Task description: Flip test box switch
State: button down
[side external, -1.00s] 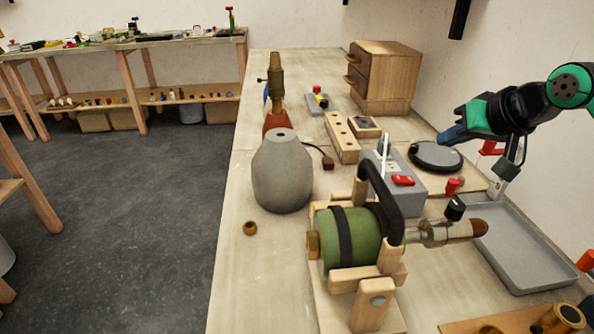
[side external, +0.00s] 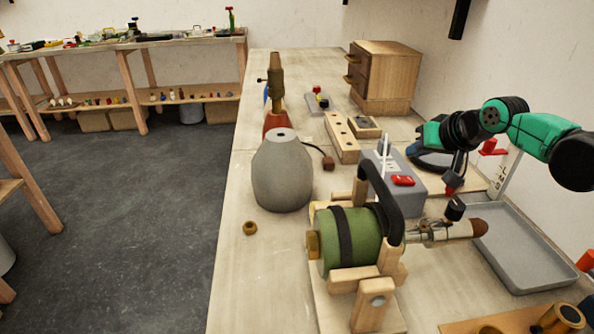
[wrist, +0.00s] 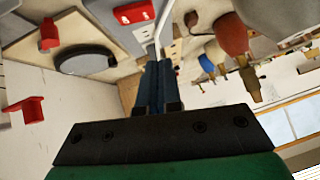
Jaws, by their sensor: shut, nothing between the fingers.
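The test box (side external: 412,200) is a grey box with outlets on its top and a red switch (side external: 402,180) at its near end. In the wrist view the box (wrist: 112,25) is at the top, with the red switch (wrist: 134,12) at its upper edge. My gripper (side external: 420,155) is behind and to the right of the box, above the black round disc. Its blue fingers (wrist: 155,66) are shut and empty in the wrist view. They look apart from the switch. The exact gap is hard to judge.
A thin white upright piece (side external: 384,150) stands by the box. The green cylinder (side external: 352,238) with a black handle sits in front on a wooden stand. A grey vase-shaped body (side external: 282,175) is left. A black disc (side external: 437,158) and grey tray (side external: 520,250) are right.

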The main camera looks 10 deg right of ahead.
aim_at(394, 176)
jog(key=f, duration=0.1)
jog(key=w+f, duration=0.1)
jog(key=f, duration=0.1)
jog(key=a+f, duration=0.1)
jog(key=shift+w+f, duration=0.2)
jog(key=shift+w, duration=0.05)
jog(key=shift+f, duration=0.45)
jog(key=shift+a+f+n+h, duration=0.3)
jog(key=shift+f+h, duration=0.1)
jog(key=shift+d, duration=0.1)
jog(key=shift+d+r, duration=0.1)
jog(key=shift+d+r, duration=0.25)
jog(key=shift+d, duration=0.45)
